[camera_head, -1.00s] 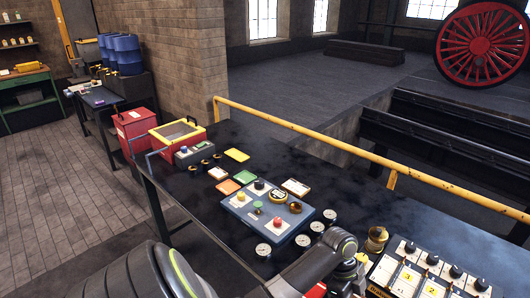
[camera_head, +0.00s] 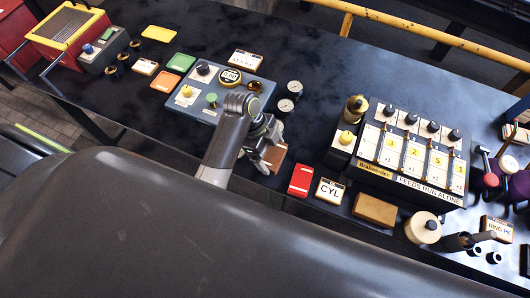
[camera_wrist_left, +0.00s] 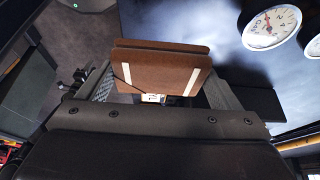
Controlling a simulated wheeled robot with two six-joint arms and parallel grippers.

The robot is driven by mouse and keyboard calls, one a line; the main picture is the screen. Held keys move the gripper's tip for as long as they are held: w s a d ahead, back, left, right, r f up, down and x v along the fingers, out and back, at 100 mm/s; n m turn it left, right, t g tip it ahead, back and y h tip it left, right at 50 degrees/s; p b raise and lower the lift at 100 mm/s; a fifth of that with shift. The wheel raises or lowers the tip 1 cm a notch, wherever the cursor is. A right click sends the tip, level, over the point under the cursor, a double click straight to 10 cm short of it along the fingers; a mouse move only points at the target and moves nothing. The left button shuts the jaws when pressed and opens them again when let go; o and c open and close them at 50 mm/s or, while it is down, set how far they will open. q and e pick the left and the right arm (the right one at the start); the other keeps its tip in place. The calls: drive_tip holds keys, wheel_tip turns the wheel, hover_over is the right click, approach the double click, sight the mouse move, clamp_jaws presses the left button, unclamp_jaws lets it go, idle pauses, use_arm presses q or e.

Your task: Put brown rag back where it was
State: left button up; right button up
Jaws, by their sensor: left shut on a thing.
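The brown rag (camera_head: 274,158) is a folded brown pad, partly hidden behind my left gripper (camera_head: 266,150) in the head view. In the left wrist view the brown rag (camera_wrist_left: 150,66) fills the space between the fingers and shows two pale stripes. My left gripper is shut on it. It holds the rag over the black table (camera_head: 330,100), just in front of the blue-grey control panel (camera_head: 190,105) and left of the red box (camera_head: 301,180). I cannot tell whether the rag touches the table. My right gripper is not in view.
Two round gauges (camera_head: 285,106) stand right of the gripper. A CYL card (camera_head: 329,191), a tan block (camera_head: 375,210) and the numbered switch box (camera_head: 408,150) lie further right. A yellow rail (camera_head: 430,34) runs behind the table. The table's back middle is clear.

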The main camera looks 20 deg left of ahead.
sight(271, 163)
use_arm(q)
drive_tip(key=shift+a+x, duration=0.25)
drive_tip(key=shift+x, duration=0.9)
drive_tip(key=shift+f, duration=0.4)
wheel_tip(271, 163, down, 3)
drive_tip(key=shift+a+r+p, duration=0.1)
drive_tip(key=shift+a+p, duration=0.1)
drive_tip(key=shift+p, duration=0.35)
drive_tip(key=shift+f, duration=0.75)
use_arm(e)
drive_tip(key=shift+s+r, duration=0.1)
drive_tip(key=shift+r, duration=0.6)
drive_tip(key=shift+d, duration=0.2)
use_arm(q)
drive_tip(key=o, duration=0.8)
drive_tip(key=shift+f, duration=0.1)
drive_tip(key=shift+c, duration=0.2)
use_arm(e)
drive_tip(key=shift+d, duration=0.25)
